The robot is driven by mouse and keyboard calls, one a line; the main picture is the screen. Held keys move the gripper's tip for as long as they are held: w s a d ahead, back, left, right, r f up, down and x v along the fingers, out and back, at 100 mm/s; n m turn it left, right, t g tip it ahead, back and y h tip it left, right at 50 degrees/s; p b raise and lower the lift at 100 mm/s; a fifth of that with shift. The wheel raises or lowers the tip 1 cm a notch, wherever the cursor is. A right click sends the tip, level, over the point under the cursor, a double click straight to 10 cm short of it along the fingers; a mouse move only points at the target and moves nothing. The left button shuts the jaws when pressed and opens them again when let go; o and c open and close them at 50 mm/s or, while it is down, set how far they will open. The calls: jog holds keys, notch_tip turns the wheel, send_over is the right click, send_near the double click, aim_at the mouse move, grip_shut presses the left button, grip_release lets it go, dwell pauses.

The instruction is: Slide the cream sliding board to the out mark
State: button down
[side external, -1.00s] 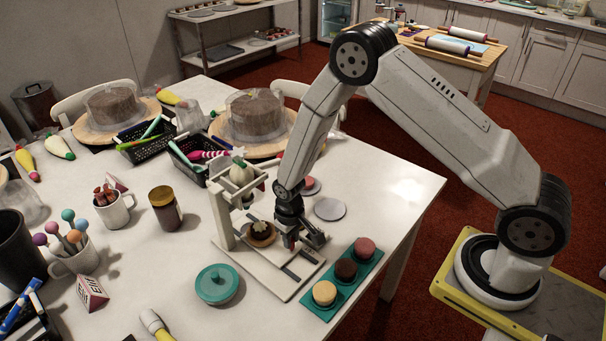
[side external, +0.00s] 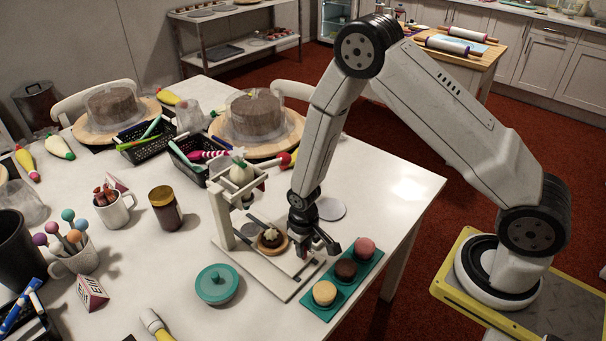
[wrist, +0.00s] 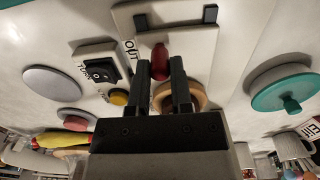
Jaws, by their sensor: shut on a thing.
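The cream sliding board (side external: 291,257) lies on the low cream stand (side external: 285,291), partly hidden by my gripper. In the side view my gripper (side external: 318,246) is at the board's right end. In the wrist view my gripper (wrist: 160,76) is shut on a red handle (wrist: 159,60), which stands between the fingertips. The OUT mark (wrist: 131,50) is printed on the stand beside the handle. The tan base (wrist: 191,95) shows behind the fingers.
A teal tray (side external: 343,278) with 3 small cakes stands just right of the stand. A teal lidded dish (side external: 216,284) is at its front left. A frame holding a pale ribbed piece (side external: 241,172) rises behind the tart. A grey disc (side external: 331,208) lies behind my gripper.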

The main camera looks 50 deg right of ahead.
jog(key=shift+s, duration=1.6)
jog(key=c, duration=0.5)
grip_release()
jog(key=shift+w, duration=0.2)
jog(key=shift+r, duration=3.5)
jog(key=shift+r, duration=0.1)
